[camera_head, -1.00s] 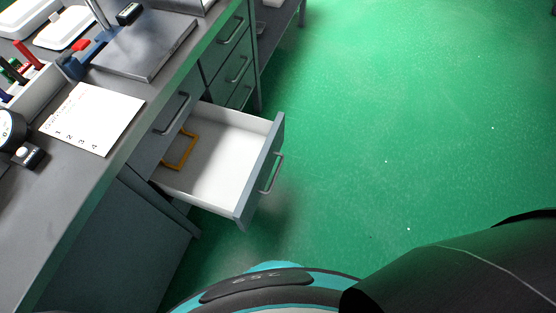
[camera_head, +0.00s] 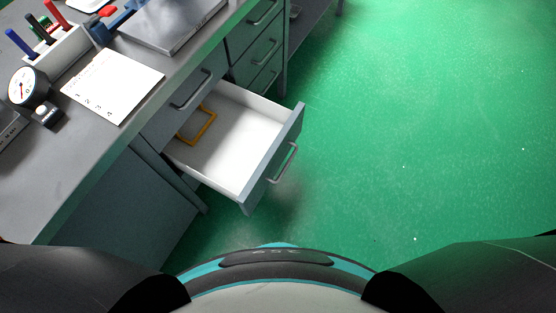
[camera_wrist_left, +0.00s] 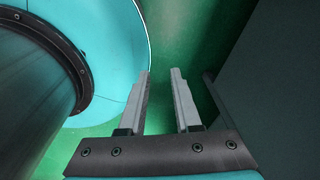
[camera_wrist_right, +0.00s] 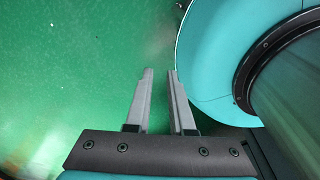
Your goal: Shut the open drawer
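The open drawer (camera_head: 275,165) sticks out from the grey workbench in the head view, with its white inside showing. A yellow-orange frame-shaped object (camera_head: 203,128) lies in it near the back. The drawer's front panel carries a bar handle (camera_head: 284,163). My left gripper (camera_wrist_left: 163,72) shows in its wrist view with its fingers apart and nothing between them. My right gripper (camera_wrist_right: 160,72) is likewise open and empty over the green floor. Neither gripper shows in the head view, and neither touches the drawer.
On the bench top (camera_head: 50,185) are a paper sheet (camera_head: 112,86), a dial gauge (camera_head: 28,86), a pen holder (camera_head: 50,55) and a metal plate (camera_head: 172,30). Closed drawers (camera_head: 255,45) stand beyond the open one. The green floor (camera_head: 420,120) to the right is clear.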

